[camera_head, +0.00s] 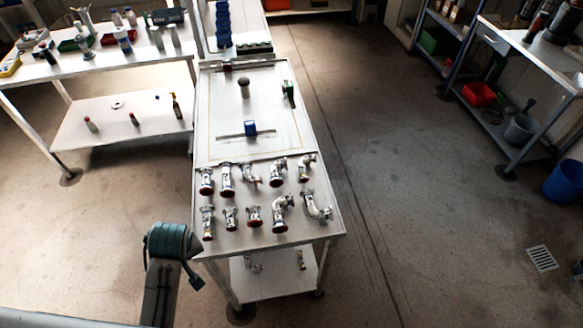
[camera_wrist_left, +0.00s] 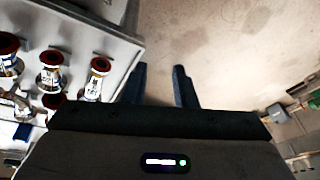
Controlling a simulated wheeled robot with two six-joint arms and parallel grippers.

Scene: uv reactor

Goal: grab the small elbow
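Several shiny metal pipe fittings with dark red ends stand in two rows on the near half of the narrow white table. Among them are bent pieces: an elbow (camera_head: 306,167) at the right of the back row, a smaller-looking one (camera_head: 249,174) mid-row, and larger ones (camera_head: 283,213) and (camera_head: 317,206) in front. I cannot tell for certain which is the small elbow. My left gripper (camera_wrist_left: 160,84) is open and empty, with bare floor between its fingers. It is beside the table edge, apart from the fittings. My right gripper is not in view.
The narrow table (camera_head: 245,243) carries a blue block (camera_head: 250,128), a green piece (camera_head: 288,90) and a dark knob (camera_head: 244,84) farther back. A cluttered white bench (camera_head: 60,68) stands at left. Shelving and a blue bucket (camera_head: 566,181) are at right. The floor between is clear.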

